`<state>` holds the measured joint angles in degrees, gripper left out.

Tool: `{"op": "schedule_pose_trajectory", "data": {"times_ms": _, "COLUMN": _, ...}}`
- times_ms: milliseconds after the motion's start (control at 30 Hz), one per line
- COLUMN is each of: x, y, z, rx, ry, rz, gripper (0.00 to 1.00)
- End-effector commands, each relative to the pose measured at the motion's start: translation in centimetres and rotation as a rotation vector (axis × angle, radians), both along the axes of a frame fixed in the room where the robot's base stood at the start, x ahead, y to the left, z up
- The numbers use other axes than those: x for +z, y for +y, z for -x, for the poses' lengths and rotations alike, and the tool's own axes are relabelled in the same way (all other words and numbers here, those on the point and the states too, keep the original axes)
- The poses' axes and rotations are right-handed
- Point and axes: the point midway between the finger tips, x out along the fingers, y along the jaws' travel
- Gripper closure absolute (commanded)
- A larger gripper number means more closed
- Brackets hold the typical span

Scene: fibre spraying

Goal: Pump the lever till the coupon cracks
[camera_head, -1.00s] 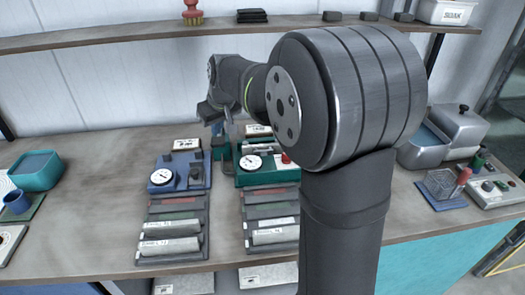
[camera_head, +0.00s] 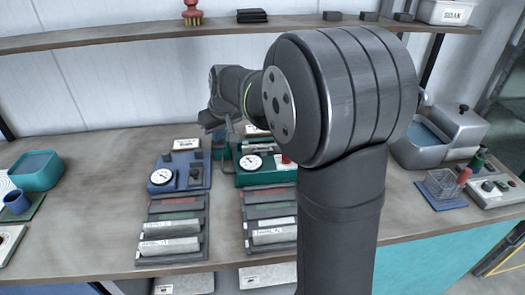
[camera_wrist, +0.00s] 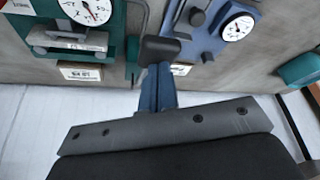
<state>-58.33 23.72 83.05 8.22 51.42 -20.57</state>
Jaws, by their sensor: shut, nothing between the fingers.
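A green press with a white dial gauge (camera_head: 250,162) stands mid-bench; in the wrist view its gauge (camera_wrist: 88,10) shows a red needle, its reading too small to tell. A pale grey bar, perhaps the coupon (camera_wrist: 72,43), lies across the press; I see no clear crack. A black grip (camera_wrist: 160,48), apparently the lever's, sits at the fingertips. My gripper (camera_wrist: 157,70) is shut, its blue fingers together against or just behind that grip; contact is unclear. In the head view my wrist partly hides the lever.
A blue press with a gauge (camera_head: 162,177) stands close to the left. Racks of labelled bars (camera_head: 172,228) lie in front of both presses. A shelf (camera_head: 130,33) runs above the back. The bench between the blue press and the teal tray (camera_head: 38,172) is clear.

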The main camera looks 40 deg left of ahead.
Motion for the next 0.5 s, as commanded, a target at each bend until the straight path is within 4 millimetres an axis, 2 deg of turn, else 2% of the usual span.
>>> {"op": "schedule_pose_trajectory", "data": {"times_ms": 500, "x": -4.8, "y": 0.0, "z": 0.0, "rx": 0.000, "ry": 0.001, "rz": 0.003, "gripper": 1.00}}
